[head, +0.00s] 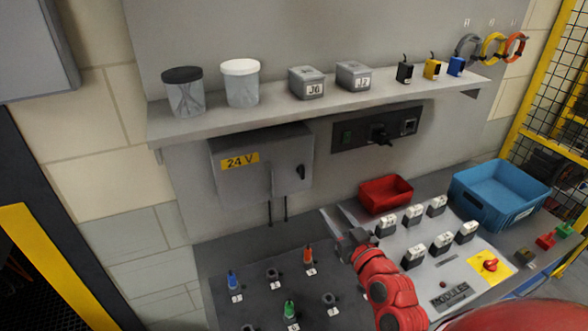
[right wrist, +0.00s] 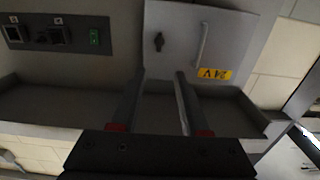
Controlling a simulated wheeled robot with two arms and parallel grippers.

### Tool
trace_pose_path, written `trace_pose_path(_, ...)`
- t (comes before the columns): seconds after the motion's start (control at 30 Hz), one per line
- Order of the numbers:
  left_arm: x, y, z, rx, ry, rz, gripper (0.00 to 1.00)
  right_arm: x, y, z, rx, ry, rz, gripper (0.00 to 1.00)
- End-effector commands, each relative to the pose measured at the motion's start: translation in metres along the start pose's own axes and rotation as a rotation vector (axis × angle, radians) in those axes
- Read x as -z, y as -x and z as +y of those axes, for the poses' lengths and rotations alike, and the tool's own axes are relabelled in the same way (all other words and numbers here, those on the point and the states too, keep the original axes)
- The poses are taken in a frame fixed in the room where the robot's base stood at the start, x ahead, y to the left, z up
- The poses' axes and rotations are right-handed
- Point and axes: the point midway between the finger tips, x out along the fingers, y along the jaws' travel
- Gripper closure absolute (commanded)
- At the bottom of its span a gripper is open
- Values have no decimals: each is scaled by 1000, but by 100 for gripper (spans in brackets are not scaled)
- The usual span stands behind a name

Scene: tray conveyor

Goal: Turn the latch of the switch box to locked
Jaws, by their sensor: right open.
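The switch box (head: 228,185) is a grey wall cabinet with a yellow 24 V label (head: 240,161), under the shelf. Its latch (head: 300,172) is a small black knob at the right side of the door; it looks roughly upright. In the right wrist view the box (right wrist: 180,18) appears upside down, with the latch (right wrist: 159,41) and a bar handle (right wrist: 203,43). My right gripper (head: 338,226) is open and empty, below and right of the box, apart from it. Its fingers (right wrist: 158,80) point toward the box, with the latch between their lines. My left gripper is not in view.
A shelf (head: 310,104) with jars and small boxes overhangs the cabinet. A dark switch panel (head: 350,131) is right of it. Below, the bench (head: 250,300) holds coloured plugs in sockets, white-topped modules, a red bin (head: 384,195) and a blue bin (head: 500,190).

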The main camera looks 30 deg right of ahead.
Motion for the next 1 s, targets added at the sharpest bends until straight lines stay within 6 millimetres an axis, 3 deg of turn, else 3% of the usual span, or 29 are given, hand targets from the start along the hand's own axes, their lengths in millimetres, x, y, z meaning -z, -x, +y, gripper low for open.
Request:
trace_pose_path(0.47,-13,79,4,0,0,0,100,-9,-57,-2,4,-4,7,55)
trace_pose_path(0.5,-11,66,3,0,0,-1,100,2,-65,-2,5,-5,1,55)
trace_pose_path(0.6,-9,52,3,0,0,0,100,3,-86,-1,3,-4,-4,55)
trace_pose_path(1.0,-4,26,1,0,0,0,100,2,-154,0,0,-5,-1,55)
